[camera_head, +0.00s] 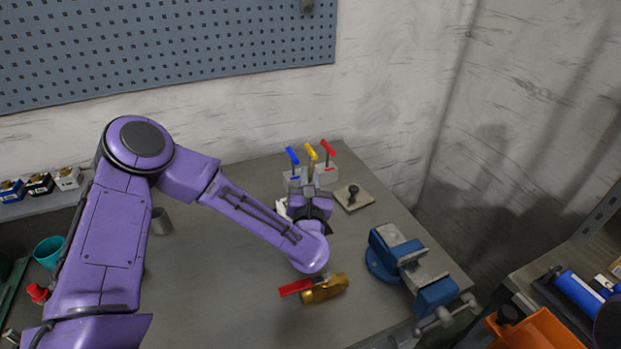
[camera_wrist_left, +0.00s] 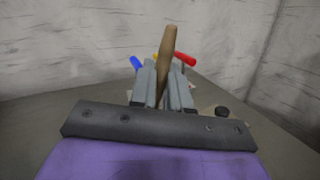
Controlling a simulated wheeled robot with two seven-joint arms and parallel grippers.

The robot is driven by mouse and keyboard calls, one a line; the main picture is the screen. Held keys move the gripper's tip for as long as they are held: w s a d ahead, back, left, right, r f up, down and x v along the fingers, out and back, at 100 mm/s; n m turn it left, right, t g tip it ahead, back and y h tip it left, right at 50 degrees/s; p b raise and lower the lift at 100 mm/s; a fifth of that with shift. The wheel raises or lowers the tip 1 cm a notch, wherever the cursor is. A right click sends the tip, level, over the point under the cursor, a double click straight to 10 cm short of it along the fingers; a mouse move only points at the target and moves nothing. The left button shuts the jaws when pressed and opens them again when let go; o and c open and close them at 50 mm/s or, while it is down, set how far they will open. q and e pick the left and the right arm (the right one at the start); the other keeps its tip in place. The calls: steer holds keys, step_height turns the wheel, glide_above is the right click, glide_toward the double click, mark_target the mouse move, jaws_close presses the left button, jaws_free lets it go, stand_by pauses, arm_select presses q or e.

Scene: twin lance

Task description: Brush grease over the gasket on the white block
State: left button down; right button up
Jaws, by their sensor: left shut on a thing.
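My left gripper (camera_head: 310,200) reaches away over the table, in front of the levers with blue, yellow and red handles. In the left wrist view its grey fingers (camera_wrist_left: 163,88) are shut on a brown handle (camera_wrist_left: 168,55), which looks wooden and stands nearly upright, leaning slightly. The handle's working end is hidden, so I cannot tell its bristles or any grease. A white block (camera_head: 282,208) shows only in part at the left of the gripper, mostly covered by it. I cannot make out the gasket. My right gripper is not in view.
Lever fittings (camera_head: 327,175) stand behind the gripper, beside a plate with a dark knob (camera_head: 353,193). A blue vise (camera_head: 412,265) is at the right edge. A brass valve with a red handle (camera_head: 323,289) lies in front. A grey cup (camera_head: 161,221) stands left; bare table lies between.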

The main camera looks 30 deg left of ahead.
arm_select(q)
steer(key=shift+s+a+b, duration=0.3)
steer(key=shift+s+a, duration=1.25)
steer(key=shift+s, duration=0.3)
steer(key=shift+s+d+f+b, duration=0.1)
steer(key=shift+s+d+b, duration=0.15)
steer(key=shift+b, duration=0.15)
steer(key=shift+s+d+b, duration=0.35)
steer(key=shift+d+b, duration=0.15)
steer(key=shift+w+d+b, duration=1.6)
steer(key=shift+w+d, duration=0.15)
steer(key=shift+w, duration=0.25)
steer(key=shift+s+a+b, duration=0.7)
steer(key=shift+s+a, duration=1.1)
steer(key=shift+s, duration=0.25)
steer(key=shift+w+d+b, duration=0.25)
steer(key=shift+w+b, duration=0.05)
steer(key=shift+b, duration=0.15)
steer(key=shift+w+d+b, duration=1.2)
steer(key=shift+w+d, duration=0.25)
steer(key=shift+w, duration=0.15)
steer(key=shift+b+v, duration=0.85)
steer(key=shift+v, duration=0.2)
steer(key=shift+s+a+r+b, duration=0.25)
steer(key=shift+s+a+b, duration=0.15)
steer(key=shift+s+a, duration=0.65)
